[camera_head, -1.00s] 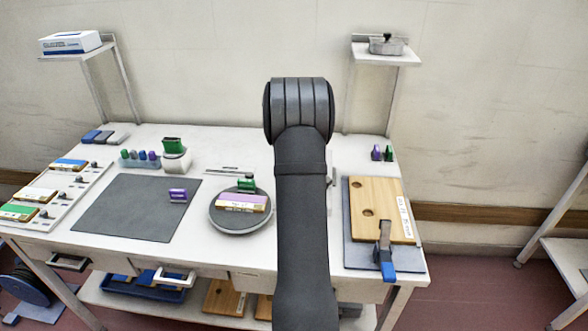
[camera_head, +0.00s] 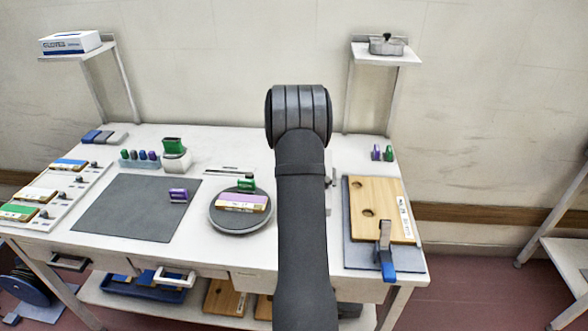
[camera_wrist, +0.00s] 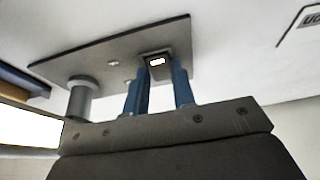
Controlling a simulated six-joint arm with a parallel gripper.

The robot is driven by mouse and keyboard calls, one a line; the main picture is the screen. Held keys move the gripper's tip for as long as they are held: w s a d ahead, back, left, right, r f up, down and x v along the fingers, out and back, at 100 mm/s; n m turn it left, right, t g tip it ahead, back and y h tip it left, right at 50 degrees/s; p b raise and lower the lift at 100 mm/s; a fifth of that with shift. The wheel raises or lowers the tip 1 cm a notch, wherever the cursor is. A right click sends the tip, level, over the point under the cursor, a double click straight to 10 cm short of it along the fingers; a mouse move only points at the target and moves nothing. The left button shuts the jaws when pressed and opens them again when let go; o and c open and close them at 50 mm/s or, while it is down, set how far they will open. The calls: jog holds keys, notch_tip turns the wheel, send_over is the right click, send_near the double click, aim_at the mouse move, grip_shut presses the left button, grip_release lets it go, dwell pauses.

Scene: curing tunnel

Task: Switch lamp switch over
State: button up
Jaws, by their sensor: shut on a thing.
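In the wrist view, a grey plate (camera_wrist: 110,55) carries a small dark switch housing with a bright white face (camera_wrist: 157,62), which looks like the lamp switch. My gripper (camera_wrist: 160,80) has its blue fingers on either side of this switch and is shut on it. Which way the switch is set cannot be told. A round grey knob or post (camera_wrist: 82,98) stands on the same plate to the left. In the head view my arm hides the gripper and the switch.
A round dark turntable (camera_head: 240,225) with a labelled block lies left of my arm. A wooden board (camera_head: 378,200) with a blue-handled clamp (camera_head: 387,262) is at right. A dark mat (camera_head: 135,210) covers the table's left. A bright white area (camera_wrist: 25,125) shows at left in the wrist view.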

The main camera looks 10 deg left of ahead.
jog(key=shift+w+r+g, duration=0.1)
jog(key=shift+w+g, duration=0.1)
jog(key=shift+g, duration=0.5)
jog(key=shift+w+g, duration=0.2)
jog(key=shift+g, duration=0.5)
jog(key=o, duration=1)
jog(key=r, duration=0.5)
jog(key=s+r, duration=0.1)
jog(key=r, duration=0.5)
jog(key=s+r, duration=0.1)
jog(key=r, duration=0.5)
jog(key=shift+s+r, duration=0.15)
jog(key=f, duration=0.5)
jog(key=w+f, duration=0.1)
jog(key=f, duration=0.5)
jog(key=w+f, duration=0.1)
jog(key=f, duration=0.5)
jog(key=shift+w+f, duration=0.15)
